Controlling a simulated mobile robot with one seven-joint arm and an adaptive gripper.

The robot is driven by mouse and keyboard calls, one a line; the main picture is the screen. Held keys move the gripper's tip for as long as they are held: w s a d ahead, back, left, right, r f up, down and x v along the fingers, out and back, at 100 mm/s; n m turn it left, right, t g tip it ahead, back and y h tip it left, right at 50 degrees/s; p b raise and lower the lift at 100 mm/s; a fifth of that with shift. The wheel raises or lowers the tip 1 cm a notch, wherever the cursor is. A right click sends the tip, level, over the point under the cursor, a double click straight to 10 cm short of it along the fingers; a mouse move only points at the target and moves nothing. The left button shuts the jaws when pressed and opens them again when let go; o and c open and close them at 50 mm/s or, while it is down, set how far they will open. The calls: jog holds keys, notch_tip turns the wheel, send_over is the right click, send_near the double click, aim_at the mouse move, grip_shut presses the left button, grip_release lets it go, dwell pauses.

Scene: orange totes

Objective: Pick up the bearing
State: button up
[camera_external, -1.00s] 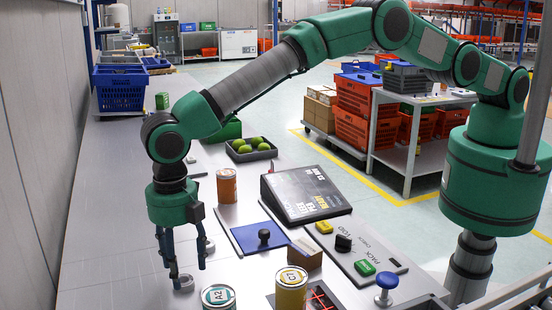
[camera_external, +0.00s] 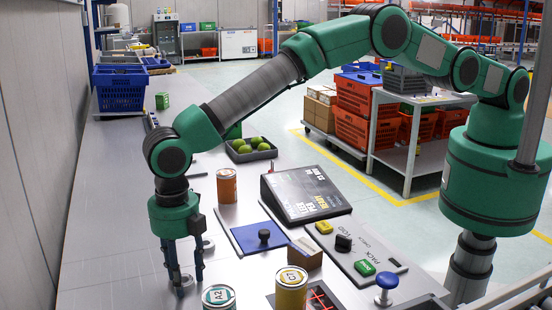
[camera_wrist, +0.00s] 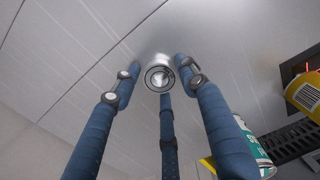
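The bearing is a small silvery metal ring (camera_wrist: 160,77), seen in the wrist view between my fingertips. In the wrist view my gripper (camera_wrist: 158,68) has fingers to the left, right and below the bearing. A small gap shows at the left fingertip; the right tip is very close, and I cannot tell if it touches. The bearing's lower edge is partly hidden by fingers.
A can marked A2 (camera_external: 218,297) and a yellow can marked C7 (camera_external: 291,290) stand right of my gripper. An orange-brown can (camera_external: 226,186), a blue pad with a black knob (camera_external: 238,236) and a cardboard box (camera_external: 304,254) are also near. The bench at left is clear.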

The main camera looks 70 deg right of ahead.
aim_at(187, 279)
jog(key=c, duration=0.7)
jog(key=shift+r, duration=0.2)
jog(key=shift+r, duration=1.7)
jog(key=shift+s+d, duration=0.2)
jog(key=shift+d, duration=0.05)
jog(key=s+d, duration=0.7)
jog(key=s+d+r, duration=0.1)
jog(key=s+d, duration=0.2)
jog(key=d, duration=0.1)
jog(key=shift+s+d+r, duration=0.1)
jog(key=shift+s, duration=0.1)
